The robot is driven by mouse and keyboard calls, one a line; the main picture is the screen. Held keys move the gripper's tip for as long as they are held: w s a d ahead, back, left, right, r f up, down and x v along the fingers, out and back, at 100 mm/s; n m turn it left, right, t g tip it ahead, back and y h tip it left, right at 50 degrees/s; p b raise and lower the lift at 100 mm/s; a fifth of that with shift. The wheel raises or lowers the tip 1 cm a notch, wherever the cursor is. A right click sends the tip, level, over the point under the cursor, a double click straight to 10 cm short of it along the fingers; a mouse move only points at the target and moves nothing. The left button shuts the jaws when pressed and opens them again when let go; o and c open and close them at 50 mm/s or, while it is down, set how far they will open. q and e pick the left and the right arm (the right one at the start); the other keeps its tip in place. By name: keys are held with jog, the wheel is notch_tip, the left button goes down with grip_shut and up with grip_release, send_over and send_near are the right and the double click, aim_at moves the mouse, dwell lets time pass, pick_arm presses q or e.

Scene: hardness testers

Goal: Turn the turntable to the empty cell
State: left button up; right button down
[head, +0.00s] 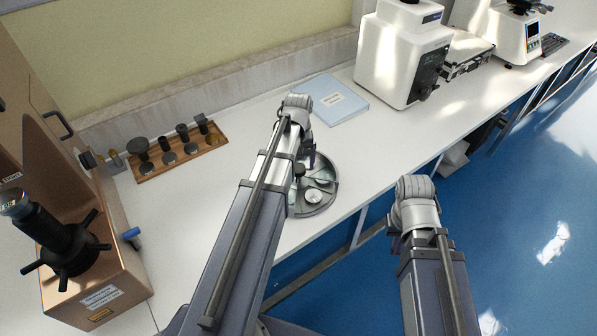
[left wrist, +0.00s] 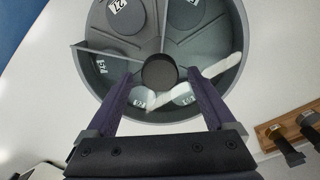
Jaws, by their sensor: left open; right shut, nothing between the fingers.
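The turntable (head: 329,199) is a round grey tray with thin dividers on the white bench, partly hidden by my left arm. In the left wrist view its rim (left wrist: 92,72) and several cells show, with numbered labels and round discs in some of them. A dark round knob (left wrist: 160,72) stands at its centre. My left gripper (left wrist: 158,78) is open over the turntable, one finger on each side of the knob, with no clear contact. It also shows in the head view (head: 306,158). My right gripper (head: 394,224) is shut and empty beyond the bench's front edge, its fingers mostly hidden.
A wooden rack (head: 182,158) with several dark pieces stands left of the turntable. A copper-coloured tester (head: 100,275) is at far left. A blue-white booklet (head: 338,99) lies behind. A white tester (head: 400,55) stands to the right. The bench right of the turntable is clear.

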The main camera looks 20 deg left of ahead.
pick_arm(q)
jog(key=shift+f, duration=0.45)
grip_shut()
dwell(0.5)
